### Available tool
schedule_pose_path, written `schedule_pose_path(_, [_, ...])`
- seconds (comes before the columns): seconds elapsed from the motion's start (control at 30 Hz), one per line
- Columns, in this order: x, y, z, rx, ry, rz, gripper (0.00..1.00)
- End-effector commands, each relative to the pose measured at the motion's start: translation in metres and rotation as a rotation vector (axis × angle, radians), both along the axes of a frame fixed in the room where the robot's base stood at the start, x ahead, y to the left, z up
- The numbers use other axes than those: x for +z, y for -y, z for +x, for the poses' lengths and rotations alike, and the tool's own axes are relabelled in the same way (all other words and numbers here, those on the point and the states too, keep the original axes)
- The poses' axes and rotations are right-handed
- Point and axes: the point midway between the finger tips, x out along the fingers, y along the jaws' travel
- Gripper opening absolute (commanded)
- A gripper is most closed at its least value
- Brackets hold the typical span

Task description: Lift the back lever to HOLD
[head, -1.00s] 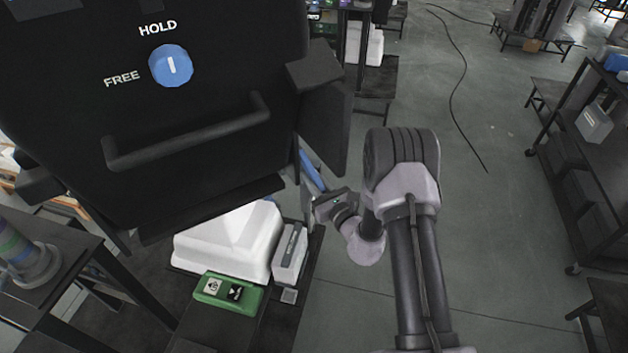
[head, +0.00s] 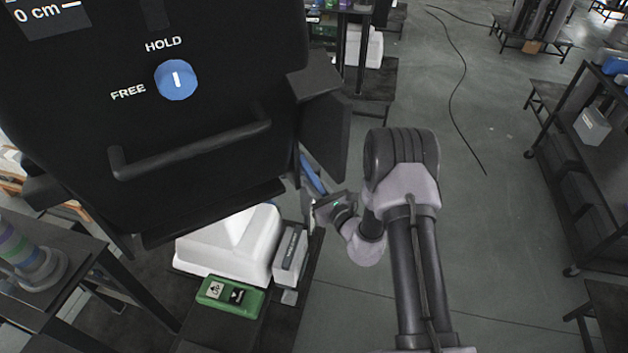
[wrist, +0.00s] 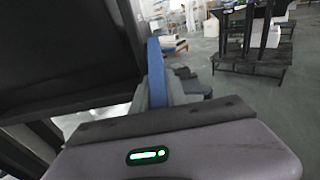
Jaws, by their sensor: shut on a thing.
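A blue lever (head: 313,174) sticks out behind the lower right edge of a black panel (head: 60,110) in the head view. In the wrist view the blue lever (wrist: 156,72) stands upright between my grey fingers. My gripper (head: 311,208) is shut on it; the fingers partly hide its lower part. A blue round knob (head: 177,80) on the panel's front has a white mark pointing nearly straight up, towards the word HOLD. The word FREE stands to its left.
A black handle bar (head: 190,149) crosses the panel's front. Below are a white housing (head: 230,250), a grey box (head: 290,253) and a green button box (head: 230,296). A dark table (head: 75,295) stands at left. Open floor (head: 490,220) lies to the right of my arm.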

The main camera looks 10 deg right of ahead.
Motion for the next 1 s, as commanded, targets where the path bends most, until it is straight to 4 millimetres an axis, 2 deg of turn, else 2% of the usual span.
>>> schedule_pose_path(0.03, [0.017, 0.0, -0.003, 0.002, -0.037, -0.015, 0.0])
schedule_pose_path(0.3, [0.037, 0.002, -0.008, 0.002, -0.272, -0.099, 0.0])
schedule_pose_path(0.5, [0.036, 0.002, -0.008, 0.001, -0.376, -0.137, 0.0])
schedule_pose_path(0.83, [0.032, 0.003, -0.009, 0.0, -0.39, -0.141, 0.0])
schedule_pose_path(0.87, [0.032, 0.003, -0.009, 0.0, -0.389, -0.141, 0.2])
schedule_pose_path(0.97, [0.032, 0.003, -0.009, 0.0, -0.389, -0.141, 0.4])
schedule_pose_path(1.0, [0.032, 0.003, -0.009, 0.0, -0.389, -0.141, 0.4])
